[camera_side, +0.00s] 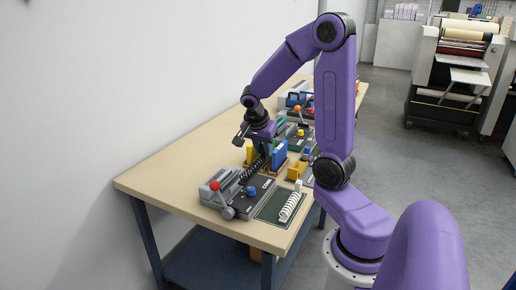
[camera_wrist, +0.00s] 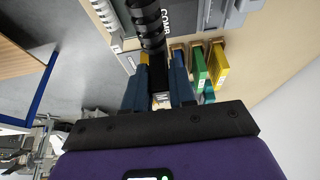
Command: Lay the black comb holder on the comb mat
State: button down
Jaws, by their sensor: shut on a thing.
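The black comb holder (camera_side: 254,170), a black coiled piece, hangs from my gripper (camera_side: 265,148) at a tilt above the worktable, close to the grey machine. In the wrist view its black coil (camera_wrist: 148,22) runs out ahead of my gripper (camera_wrist: 160,78). The fingers are shut on its near end, which is partly hidden between them. The dark green mat (camera_side: 267,212) lies at the table's front right corner, apart from the black holder. A white coil (camera_side: 290,207) lies on the mat's right part. I cannot read the mat's label.
A grey machine (camera_side: 213,192) with a red-knobbed lever stands left of the mat. A blue upright block (camera_side: 279,156) and a yellow one (camera_side: 250,153) stand close around my gripper. Other machines (camera_side: 292,97) fill the table's far end. The table's left part (camera_side: 165,180) is clear.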

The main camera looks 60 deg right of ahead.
jog(key=shift+s+a+r, duration=0.1)
jog(key=shift+s+a, duration=0.05)
jog(key=shift+s, duration=0.2)
